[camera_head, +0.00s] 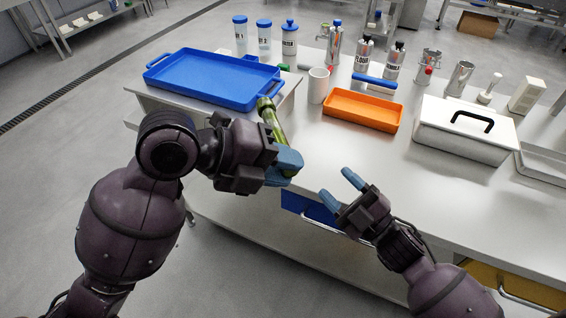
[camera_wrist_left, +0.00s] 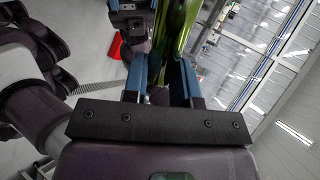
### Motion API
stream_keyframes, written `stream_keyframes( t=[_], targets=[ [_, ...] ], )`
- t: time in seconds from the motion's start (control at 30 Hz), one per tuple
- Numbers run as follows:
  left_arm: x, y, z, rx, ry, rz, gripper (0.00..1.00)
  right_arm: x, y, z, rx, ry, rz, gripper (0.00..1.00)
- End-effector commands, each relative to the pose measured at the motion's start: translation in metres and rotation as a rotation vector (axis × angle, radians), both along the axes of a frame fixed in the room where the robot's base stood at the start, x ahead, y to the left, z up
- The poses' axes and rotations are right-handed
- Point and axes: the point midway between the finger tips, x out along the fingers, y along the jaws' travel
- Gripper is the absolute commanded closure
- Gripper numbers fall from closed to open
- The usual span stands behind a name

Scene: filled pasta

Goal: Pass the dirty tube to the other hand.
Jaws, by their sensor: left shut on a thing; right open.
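The dirty tube is a green, see-through tube (camera_head: 269,117) in the head view, held tilted above the front edge of the table. My left gripper (camera_head: 287,163) is shut on it, with blue fingers around its lower part. The left wrist view shows the green tube (camera_wrist_left: 175,25) between the two blue fingers (camera_wrist_left: 160,80); its far end runs out of that picture. My right gripper (camera_head: 337,189) is open and empty, a short way to the right of the left gripper, its blue fingers pointing up and left.
A blue tray (camera_head: 215,98) lies at the back left of the table (camera_head: 460,190). An orange tray (camera_head: 362,123), a white mug (camera_head: 318,85) and a white box with a black handle (camera_head: 465,150) stand behind the grippers. Several bottles and metal vessels line the back.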

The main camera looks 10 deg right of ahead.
Motion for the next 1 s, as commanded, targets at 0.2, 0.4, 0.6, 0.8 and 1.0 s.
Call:
stream_keyframes(
  t=[0.2,0.4,0.6,0.8,1.0],
  targets=[
    [0.0,0.0,0.0,-0.001,-0.001,-0.001,1.0,-0.024,-0.054,-0.078,0.171,0.439,-0.291,0.44],
    [0.0,0.0,0.0,-0.001,-0.001,-0.001,1.0,-0.068,-0.092,-0.142,0.304,0.772,-0.5,0.44],
    [0.0,0.0,0.0,-0.001,-0.001,-0.001,1.0,-0.116,-0.113,-0.186,0.406,1.014,-0.646,0.44],
    [0.0,0.0,0.0,-0.001,-0.001,-0.001,1.0,-0.142,-0.121,-0.204,0.453,1.127,-0.714,0.44],
    [0.0,0.0,0.0,-0.001,-0.001,-0.001,1.0,-0.146,-0.122,-0.207,0.462,1.146,-0.724,0.44]
  ],
)
